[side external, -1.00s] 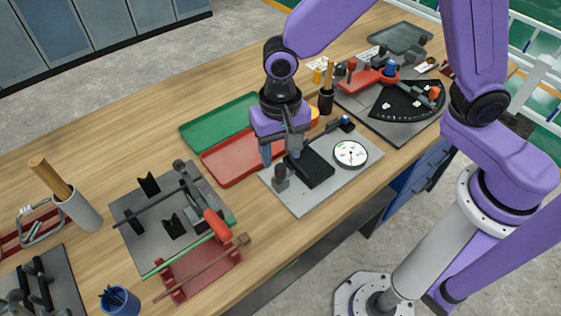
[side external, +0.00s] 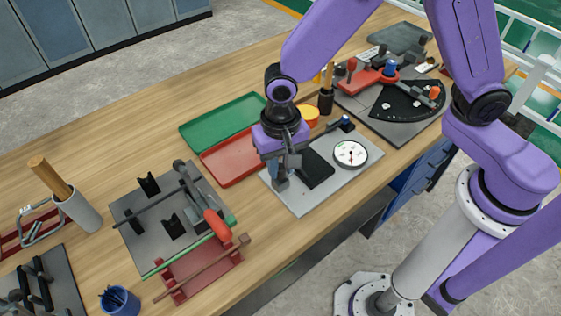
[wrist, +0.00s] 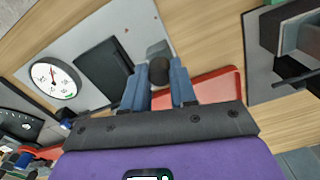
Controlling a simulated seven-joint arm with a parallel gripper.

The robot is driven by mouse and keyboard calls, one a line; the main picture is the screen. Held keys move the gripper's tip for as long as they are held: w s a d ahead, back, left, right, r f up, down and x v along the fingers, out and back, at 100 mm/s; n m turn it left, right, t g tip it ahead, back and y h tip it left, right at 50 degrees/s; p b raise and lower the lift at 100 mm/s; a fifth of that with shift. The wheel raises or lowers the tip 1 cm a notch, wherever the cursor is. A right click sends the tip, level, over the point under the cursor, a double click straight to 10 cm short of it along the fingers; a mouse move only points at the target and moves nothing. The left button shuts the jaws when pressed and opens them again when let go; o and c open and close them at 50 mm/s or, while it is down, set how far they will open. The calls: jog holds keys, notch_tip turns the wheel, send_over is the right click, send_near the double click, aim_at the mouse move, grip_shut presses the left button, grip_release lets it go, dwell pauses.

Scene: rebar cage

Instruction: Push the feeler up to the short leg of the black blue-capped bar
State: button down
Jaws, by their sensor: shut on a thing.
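A dark round-topped knob, which looks like the feeler (wrist: 159,70), stands on the grey gauge plate (wrist: 205,35). My gripper (side external: 281,174) is low over the plate's left end, its blue fingers on both sides of the knob; the wrist view shows my fingertips (wrist: 160,80) around it. The black blue-capped bar shows only its blue cap (side external: 345,120) and a little dark bar at the plate's far edge. Its short leg is hidden behind my gripper, so I cannot tell the gap to the knob.
A white dial (side external: 350,154) and a black block (side external: 316,169) are on the same plate, right of my gripper. A red tray (side external: 228,160) and a green tray (side external: 222,122) lie behind. A rack with rods (side external: 150,215) stands at left.

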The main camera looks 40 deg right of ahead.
jog(key=shift+d, duration=0.5)
jog(key=c, duration=0.9)
grip_release()
jog(key=shift+r, duration=0.1)
notch_tip(320, 180, up, 17)
jog(key=shift+r, duration=0.15)
jog(key=s+d+f+n, duration=0.2)
jog(key=s+d+n, duration=0.5)
jog(key=d, duration=0.3)
jog(key=s+d+f+n, duration=0.3)
jog(key=s+d+n, duration=0.5)
jog(key=s+d, duration=0.1)
jog(key=shift+s+d+f+n, duration=0.2)
jog(key=shift+s+d+n, duration=0.15)
jog(key=shift+s, duration=0.2)
